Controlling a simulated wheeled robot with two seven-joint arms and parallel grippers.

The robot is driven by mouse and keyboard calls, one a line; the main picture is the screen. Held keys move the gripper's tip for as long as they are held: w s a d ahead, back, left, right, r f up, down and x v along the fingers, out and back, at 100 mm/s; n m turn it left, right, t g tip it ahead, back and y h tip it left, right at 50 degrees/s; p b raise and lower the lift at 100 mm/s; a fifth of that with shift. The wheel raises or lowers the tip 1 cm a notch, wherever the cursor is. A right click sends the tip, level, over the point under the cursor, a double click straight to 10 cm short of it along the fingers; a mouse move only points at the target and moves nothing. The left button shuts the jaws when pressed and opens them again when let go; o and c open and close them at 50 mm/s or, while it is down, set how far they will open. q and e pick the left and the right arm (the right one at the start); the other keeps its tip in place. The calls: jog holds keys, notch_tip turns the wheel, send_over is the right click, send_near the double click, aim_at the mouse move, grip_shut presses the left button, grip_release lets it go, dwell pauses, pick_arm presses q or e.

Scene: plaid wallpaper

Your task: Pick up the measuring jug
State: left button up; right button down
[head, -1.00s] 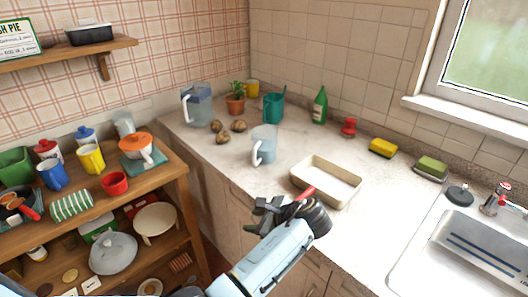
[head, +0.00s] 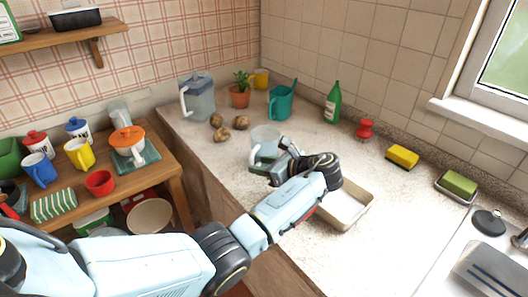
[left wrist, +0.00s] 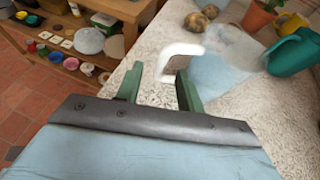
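The measuring jug (head: 265,138) is clear and bluish with a white handle. It stands upright on the worktop, its lower part partly hidden by my left gripper. In the left wrist view the jug (left wrist: 226,68) is ahead and right of centre, its white handle (left wrist: 176,58) facing the gap between the fingers. My left gripper (head: 262,168) is close to the jug on its near side. In the left wrist view its two green fingers (left wrist: 158,78) are apart with nothing held between them. I cannot tell whether they touch the handle. My right gripper is not in view.
A lidded pitcher (head: 198,98), potatoes (head: 220,127), a potted plant (head: 239,96) and a teal watering can (head: 281,103) stand behind the jug. A cream tray (head: 350,207) lies under and beside my left wrist.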

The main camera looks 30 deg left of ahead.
pick_arm(q)
jog(key=shift+w+a+f, duration=0.2)
jog(key=shift+a+f, duration=0.1)
jog(key=shift+a, duration=0.25)
jog(key=shift+a+f, duration=0.25)
jog(key=shift+a, duration=0.4)
jog(key=x, duration=0.4)
jog(key=shift+w+a+f+b, duration=0.1)
jog(key=shift+f+b, duration=0.05)
jog(key=shift+b, duration=0.25)
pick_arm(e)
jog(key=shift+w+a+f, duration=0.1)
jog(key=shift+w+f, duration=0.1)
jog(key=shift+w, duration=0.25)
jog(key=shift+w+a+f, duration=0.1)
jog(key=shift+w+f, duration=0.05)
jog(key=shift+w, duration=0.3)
pick_arm(q)
jog(key=shift+c, duration=0.9)
grip_shut()
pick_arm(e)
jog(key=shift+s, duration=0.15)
